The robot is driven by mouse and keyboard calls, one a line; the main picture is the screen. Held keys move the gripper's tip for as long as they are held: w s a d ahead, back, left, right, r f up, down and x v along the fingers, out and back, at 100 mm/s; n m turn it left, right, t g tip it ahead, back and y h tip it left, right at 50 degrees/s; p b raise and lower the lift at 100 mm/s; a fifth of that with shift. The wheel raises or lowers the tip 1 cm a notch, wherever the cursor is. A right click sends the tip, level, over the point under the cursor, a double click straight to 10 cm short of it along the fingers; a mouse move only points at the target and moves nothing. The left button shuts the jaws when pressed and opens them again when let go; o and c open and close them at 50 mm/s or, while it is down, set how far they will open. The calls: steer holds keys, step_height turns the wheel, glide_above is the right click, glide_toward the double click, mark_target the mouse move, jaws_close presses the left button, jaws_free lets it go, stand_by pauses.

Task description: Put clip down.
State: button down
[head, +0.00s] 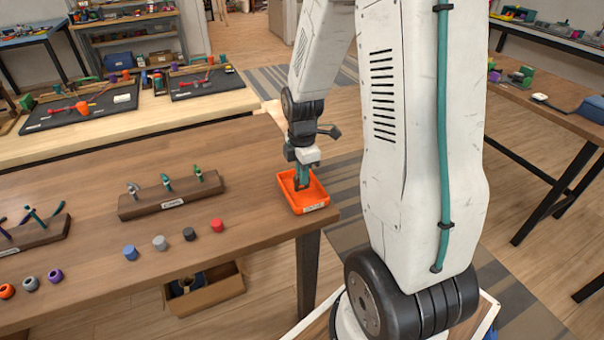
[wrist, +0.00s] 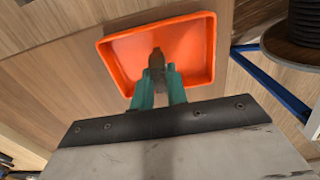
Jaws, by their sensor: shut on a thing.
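An orange tray (head: 313,195) sits at the right end of the wooden table and fills the upper middle of the wrist view (wrist: 195,45). My gripper (head: 301,184), with teal fingers, points down over the tray. In the wrist view my gripper (wrist: 157,78) is shut on a small dark clip (wrist: 157,58), which shows between and beyond the fingertips against the tray floor. I cannot tell whether the clip touches the tray floor. The tray looks otherwise empty.
A wooden rack (head: 172,197) with several upright clips stands left of the tray. A second rack (head: 35,233) is at the far left. The table between rack and tray is clear.

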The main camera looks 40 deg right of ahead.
steer(key=shift+f, duration=0.3)
steer(key=c, duration=1.4)
jaws_free()
step_height(320, 180, up, 12)
steer(key=shift+s+a+r+m+t, duration=0.2)
steer(key=shift+s+a+r+m, duration=1.95)
steer(key=shift+s, duration=1.25)
steer(key=shift+s+a+r+m+t, duration=0.2)
steer(key=shift+s+a+r+m, duration=1.3)
steer(key=shift+s+a+m, duration=1.6)
steer(key=shift+s+a+r+m+t, duration=0.2)
steer(key=shift+s+a+r+m, duration=1.8)
steer(key=shift+s, duration=1.65)
steer(key=shift+a+f, duration=0.1)
steer(key=shift+f, duration=0.05)
